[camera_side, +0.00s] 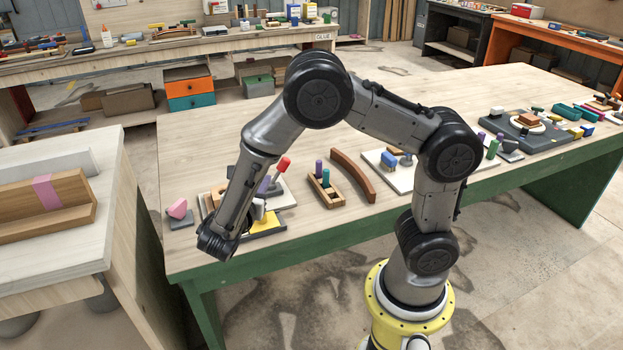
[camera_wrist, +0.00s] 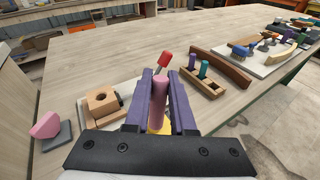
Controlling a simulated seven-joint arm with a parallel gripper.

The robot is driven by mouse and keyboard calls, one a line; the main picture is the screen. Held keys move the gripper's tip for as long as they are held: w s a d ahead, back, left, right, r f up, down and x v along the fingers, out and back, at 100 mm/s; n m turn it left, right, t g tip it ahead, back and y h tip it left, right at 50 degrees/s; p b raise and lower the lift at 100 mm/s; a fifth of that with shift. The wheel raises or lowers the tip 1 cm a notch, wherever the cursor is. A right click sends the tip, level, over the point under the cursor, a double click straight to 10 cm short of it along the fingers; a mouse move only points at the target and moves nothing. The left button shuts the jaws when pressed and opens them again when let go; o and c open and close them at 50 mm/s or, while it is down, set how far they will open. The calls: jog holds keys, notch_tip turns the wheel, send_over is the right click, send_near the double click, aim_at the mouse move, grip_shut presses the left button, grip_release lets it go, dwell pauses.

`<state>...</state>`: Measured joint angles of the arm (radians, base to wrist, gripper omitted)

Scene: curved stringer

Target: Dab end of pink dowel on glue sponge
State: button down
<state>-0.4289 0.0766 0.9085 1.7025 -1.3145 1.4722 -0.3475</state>
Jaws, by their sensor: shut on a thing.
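My gripper (camera_wrist: 160,76) has purple fingers, shut on the pink dowel (camera_wrist: 158,98). In the wrist view the dowel stands between the two fingers, its rounded end toward the camera side. The yellow glue sponge (camera_side: 265,222) sits in a dark tray (camera_side: 272,235) near the table's front edge. A strip of the sponge (camera_wrist: 166,124) also shows between the fingers, beside the dowel. In the side view my arm hides most of the gripper and dowel. Whether the dowel's end touches the sponge cannot be told.
A red-tipped stick (camera_side: 283,163) rises just behind the gripper. A wooden block with a hole (camera_wrist: 103,101) and a pink piece on a grey base (camera_wrist: 47,126) stand to the left. A wooden rack with pegs (camera_side: 325,188) and a curved brown stringer (camera_side: 353,175) lie to the right.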

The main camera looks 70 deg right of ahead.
jog(key=w+f, duration=0.2)
jog(key=w, duration=0.5)
jog(key=shift+m+g+y, duration=0.3)
jog(key=shift+m+y, duration=0.2)
jog(key=shift+y, duration=0.1)
jog(key=shift+s+a+f, duration=0.1)
jog(key=shift+a+f, duration=0.1)
jog(key=shift+f, duration=1.25)
jog(key=shift+s+a+f, duration=0.1)
jog(key=shift+a+f, duration=0.05)
jog(key=shift+f, duration=1.3)
jog(key=shift+f, duration=0.6)
notch_tip(320, 180, up, 7)
